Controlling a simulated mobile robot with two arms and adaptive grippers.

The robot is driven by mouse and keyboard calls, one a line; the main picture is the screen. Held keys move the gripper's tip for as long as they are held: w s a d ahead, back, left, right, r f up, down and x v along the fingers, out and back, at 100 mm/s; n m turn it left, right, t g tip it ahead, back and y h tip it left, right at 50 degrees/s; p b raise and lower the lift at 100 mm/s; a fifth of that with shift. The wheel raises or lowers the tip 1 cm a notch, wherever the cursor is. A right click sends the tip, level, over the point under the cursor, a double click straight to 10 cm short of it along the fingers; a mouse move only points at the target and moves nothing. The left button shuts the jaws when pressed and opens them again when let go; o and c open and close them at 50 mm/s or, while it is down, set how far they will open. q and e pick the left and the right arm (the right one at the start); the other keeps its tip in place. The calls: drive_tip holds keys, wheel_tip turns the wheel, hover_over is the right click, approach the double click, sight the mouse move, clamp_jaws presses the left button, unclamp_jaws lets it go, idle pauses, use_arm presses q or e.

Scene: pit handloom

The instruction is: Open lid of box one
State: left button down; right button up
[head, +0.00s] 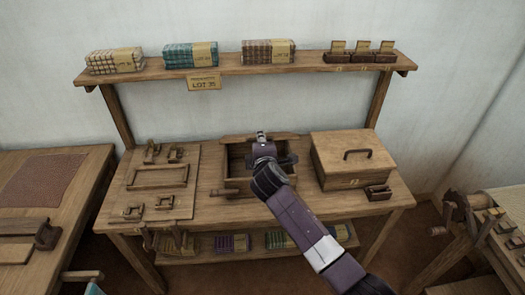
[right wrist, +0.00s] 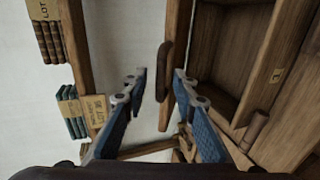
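Box one (head: 237,184) is a wooden box in the middle of the bench, with its dark inside showing. Its lid (head: 284,137) stands raised at the back of the box. In the right wrist view the lid (right wrist: 182,52) is seen nearly edge-on, with the open box (right wrist: 232,55) to its right and a brown handle (right wrist: 164,72) on its left side. My right gripper (head: 262,138) reaches over the box to the lid. Its fingers (right wrist: 160,85) are apart, with the handle between their tips; I cannot tell whether they touch it. My left gripper is not seen.
A second box (head: 350,165) with a closed, handled lid stands to the right. A board (head: 160,205) with wooden frames and small parts lies left. A shelf (head: 225,69) with cloth bundles and small wooden blocks runs above, behind my gripper.

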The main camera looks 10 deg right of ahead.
drive_tip(key=v, duration=0.9)
drive_tip(key=shift+s+r, duration=0.2)
drive_tip(key=shift+s, duration=0.15)
